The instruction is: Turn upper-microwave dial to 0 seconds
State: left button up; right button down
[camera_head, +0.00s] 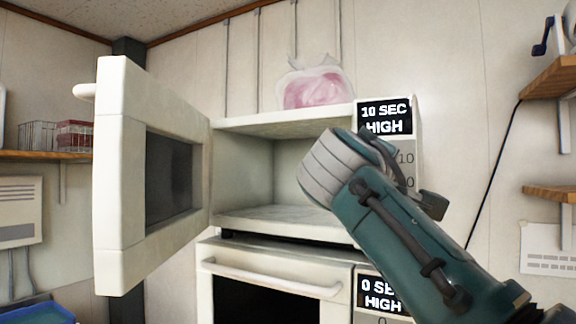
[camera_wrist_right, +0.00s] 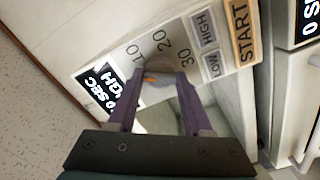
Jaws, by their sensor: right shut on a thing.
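The upper microwave (camera_head: 285,124) stands with its door (camera_head: 118,170) wide open to the left and its cavity empty. Its display (camera_head: 384,117) reads 10 SEC HIGH; it also shows, rotated, in the right wrist view (camera_wrist_right: 101,84). My right gripper (camera_head: 405,178) is at the microwave's control panel, and my arm hides much of that panel in the head view. In the right wrist view, the gripper (camera_wrist_right: 160,84) is shut on the grey dial (camera_wrist_right: 157,94). The dial's orange mark lies near the printed 10. My left gripper is not in view.
A lower microwave (camera_head: 275,275) sits beneath, its door shut, its display (camera_head: 380,292) partly covered by my arm. A pink-filled clear bag (camera_head: 316,88) lies on top of the upper microwave. Wall shelves (camera_head: 548,78) are at the right. Buttons and START (camera_wrist_right: 240,32) share the panel.

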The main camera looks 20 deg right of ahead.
jog(key=n+p, duration=0.3)
jog(key=n, duration=0.3)
jog(key=shift+r, duration=0.1)
jog(key=shift+n, duration=0.3)
dwell(0.3)
jog(key=shift+c, duration=1.6)
grip_release()
jog(key=b+v, duration=0.6)
jog(key=v, duration=0.4)
